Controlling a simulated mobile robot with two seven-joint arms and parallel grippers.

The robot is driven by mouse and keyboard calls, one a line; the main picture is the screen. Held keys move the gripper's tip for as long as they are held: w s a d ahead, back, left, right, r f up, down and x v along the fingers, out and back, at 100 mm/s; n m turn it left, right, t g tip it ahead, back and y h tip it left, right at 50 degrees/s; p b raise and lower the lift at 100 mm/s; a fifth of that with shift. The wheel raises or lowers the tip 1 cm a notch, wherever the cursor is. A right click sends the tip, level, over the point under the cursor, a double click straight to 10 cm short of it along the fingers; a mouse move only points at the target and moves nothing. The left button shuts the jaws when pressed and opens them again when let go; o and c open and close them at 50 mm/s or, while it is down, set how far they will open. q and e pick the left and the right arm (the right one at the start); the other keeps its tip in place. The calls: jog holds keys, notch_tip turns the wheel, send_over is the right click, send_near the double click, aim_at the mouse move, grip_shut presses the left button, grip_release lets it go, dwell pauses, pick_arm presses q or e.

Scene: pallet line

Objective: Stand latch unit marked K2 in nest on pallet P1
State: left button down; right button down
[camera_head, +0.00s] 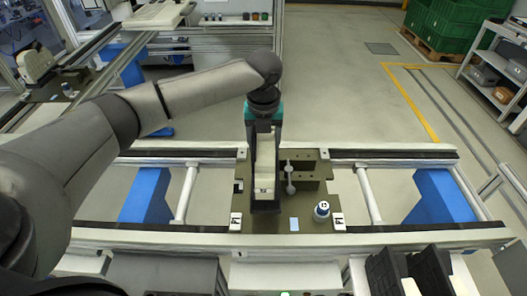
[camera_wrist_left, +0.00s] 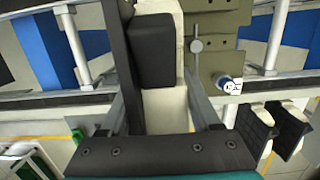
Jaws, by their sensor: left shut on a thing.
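A cream latch unit (camera_head: 264,174) stands upright over the olive-brown pallet (camera_head: 308,205) in the head view. My left gripper (camera_head: 264,122) points down and is shut on its upper part. In the left wrist view the cream unit (camera_wrist_left: 165,112) lies between my two fingers (camera_wrist_left: 160,118), with a black block (camera_wrist_left: 153,50) against it. A dark part (camera_head: 265,206) shows at the unit's foot; I cannot tell whether the foot is seated in a nest. The mark on the unit is too small to read. My right gripper is not in view.
A grey clamp lever (camera_head: 290,178) stands right of the unit. A small white-and-blue round piece (camera_head: 322,210) sits near the pallet's front right corner. Rails (camera_head: 400,240) run across. Dark bins (camera_head: 430,270) are at front right. Another cream unit (camera_head: 36,66) stands far left.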

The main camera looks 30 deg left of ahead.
pick_arm(q)
jog(key=shift+f, duration=1.65)
jog(key=shift+f, duration=0.1)
jog(key=shift+c, duration=0.5)
grip_release()
jog(key=r, duration=0.4)
jog(key=s+r, duration=0.1)
jog(key=r, duration=0.7)
jog(key=shift+s+d+r, duration=0.1)
jog(key=shift+s+d, duration=0.1)
jog(key=shift+d, duration=0.1)
